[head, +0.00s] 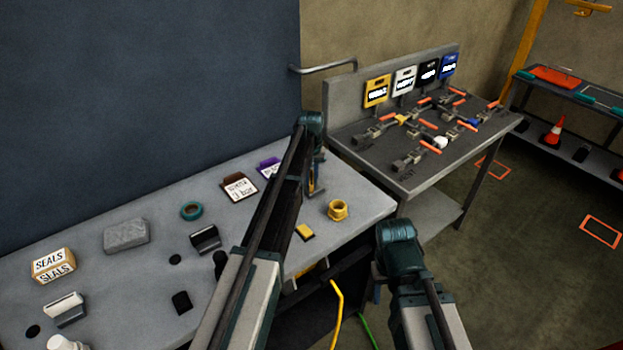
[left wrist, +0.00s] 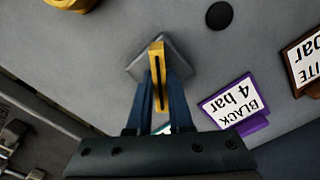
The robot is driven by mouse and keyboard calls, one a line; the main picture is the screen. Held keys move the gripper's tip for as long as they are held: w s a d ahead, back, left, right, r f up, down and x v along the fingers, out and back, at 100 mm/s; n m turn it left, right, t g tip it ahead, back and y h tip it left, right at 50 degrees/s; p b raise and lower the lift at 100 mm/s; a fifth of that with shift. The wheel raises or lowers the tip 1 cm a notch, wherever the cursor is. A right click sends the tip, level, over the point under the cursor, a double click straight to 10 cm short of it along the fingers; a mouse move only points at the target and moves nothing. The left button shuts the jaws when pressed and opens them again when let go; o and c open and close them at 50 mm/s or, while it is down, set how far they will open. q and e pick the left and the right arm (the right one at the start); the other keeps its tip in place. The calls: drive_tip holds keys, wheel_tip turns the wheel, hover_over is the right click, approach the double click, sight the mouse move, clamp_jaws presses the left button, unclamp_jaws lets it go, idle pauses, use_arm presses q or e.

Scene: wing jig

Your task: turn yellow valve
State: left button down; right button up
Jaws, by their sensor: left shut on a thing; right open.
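In the left wrist view a narrow yellow valve handle (left wrist: 157,50) with a dark slot stands over a grey diamond-shaped base (left wrist: 178,52). My left gripper (left wrist: 157,82) is shut on this handle, one blue finger on each side. In the head view my left gripper (head: 314,185) is low over the right part of the grey bench, and my own arm mostly hides the valve there. My right gripper (head: 377,288) hangs off the bench's front edge, away from the valve; its fingers are mostly hidden behind its wrist.
A yellow ring (head: 338,210) sits on the bench (head: 365,192) right of the left gripper. A purple "BLACK 4 bar" sign (left wrist: 235,103) and a brown-framed sign (head: 239,187) stand close by. A clamp table (head: 400,177) is at the right. A dark blue wall (head: 150,90) rises behind.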

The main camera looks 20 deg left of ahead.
sight(312, 178)
use_arm(q)
drive_tip(key=m, duration=0.5)
drive_tip(key=shift+m, duration=0.3)
drive_tip(key=m, duration=0.4)
drive_tip(key=shift+m, duration=0.6)
drive_tip(key=c, duration=0.8)
unclamp_jaws()
wheel_tip(312, 178, up, 14)
drive_tip(key=p, duration=1.3)
drive_tip(key=shift+f+p, duration=0.1)
drive_tip(key=shift+p, duration=0.3)
